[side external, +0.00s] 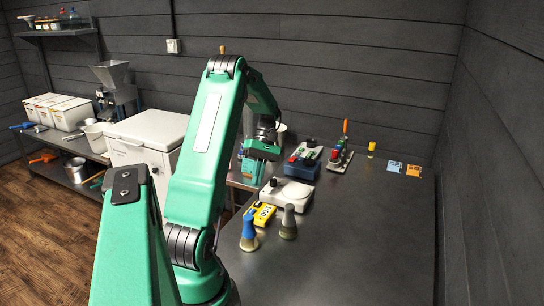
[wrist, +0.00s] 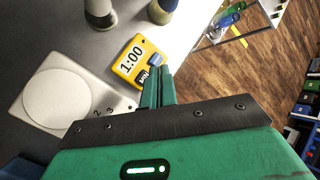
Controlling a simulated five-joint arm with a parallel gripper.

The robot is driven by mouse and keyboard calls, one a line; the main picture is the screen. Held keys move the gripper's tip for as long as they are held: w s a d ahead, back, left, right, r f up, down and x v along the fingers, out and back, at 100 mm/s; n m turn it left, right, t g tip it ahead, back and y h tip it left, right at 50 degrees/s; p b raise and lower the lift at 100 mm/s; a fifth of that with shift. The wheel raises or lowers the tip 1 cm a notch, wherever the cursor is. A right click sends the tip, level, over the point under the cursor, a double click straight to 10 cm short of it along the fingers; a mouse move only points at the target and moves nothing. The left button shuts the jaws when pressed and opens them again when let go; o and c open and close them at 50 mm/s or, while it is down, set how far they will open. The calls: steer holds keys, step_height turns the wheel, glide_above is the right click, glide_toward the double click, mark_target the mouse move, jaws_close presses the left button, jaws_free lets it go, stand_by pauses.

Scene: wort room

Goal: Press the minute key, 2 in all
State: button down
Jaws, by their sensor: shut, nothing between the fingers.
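A yellow timer (wrist: 135,62) lies on the dark worktop and its display reads 1:00 in the wrist view. Its dark key marked "min" (wrist: 142,77) and a blue key (wrist: 156,60) sit along the edge toward my gripper. My gripper (wrist: 160,70) is shut and empty, with its green fingertips beside these keys, partly covering that edge of the timer. I cannot tell whether the tips touch a key. In the side external view the timer (side external: 262,214) lies at the worktop's left edge, near my arm.
A scale (side external: 285,194) with a round pan stands beside the timer. A blue-topped brush-like object (side external: 249,232) and a grey-topped one (side external: 289,222) stand close in front. Blue and grey devices (side external: 302,165) are farther back.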

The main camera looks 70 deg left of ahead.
mark_target(258, 202)
step_height(258, 202, up, 4)
steer(key=shift+f, duration=0.15)
steer(key=shift+f, duration=0.2)
steer(key=shift+f, duration=4.25)
steer(key=shift+f, duration=0.85)
steer(key=shift+r, duration=0.1)
stand_by(0.4)
steer(key=shift+r, duration=0.75)
steer(key=shift+r, duration=0.15)
steer(key=shift+r, duration=2.4)
